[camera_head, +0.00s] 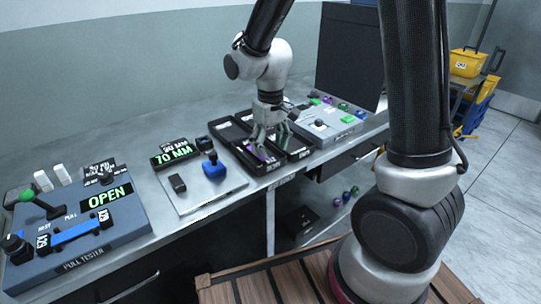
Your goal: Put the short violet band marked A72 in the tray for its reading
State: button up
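My gripper (269,141) points down over the black trays (240,150) in the middle of the bench. A small violet piece (260,154), apparently the violet band, shows in the left tray just below the fingertips. Its A72 mark cannot be read at this size. The fingers partly cover the violet piece, and I cannot tell whether they are closed on it or apart from it. A measuring plate (197,187) left of the trays carries a blue block and a small black block. Its display (174,153) reads 70 MM in green.
A pull tester (75,235) with a green-knobbed lever, a blue band and an OPEN display stands at the left. A grey panel (323,125) with coloured pieces lies right of the trays. A dark upright panel (350,55) stands behind it. A wooden slatted surface (270,288) is in front.

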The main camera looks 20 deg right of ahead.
notch_tip(320, 180, up, 8)
jog(key=s+d+r+m+t, duration=0.1)
jog(key=s+d+r+t, duration=0.1)
jog(key=s+d+r, duration=0.2)
jog(key=s+d+r+m+t, duration=0.2)
jog(key=s+d+r, duration=0.3)
jog(key=s+d, duration=0.6)
jog(key=s, duration=0.4)
jog(key=shift+r+m, duration=0.3)
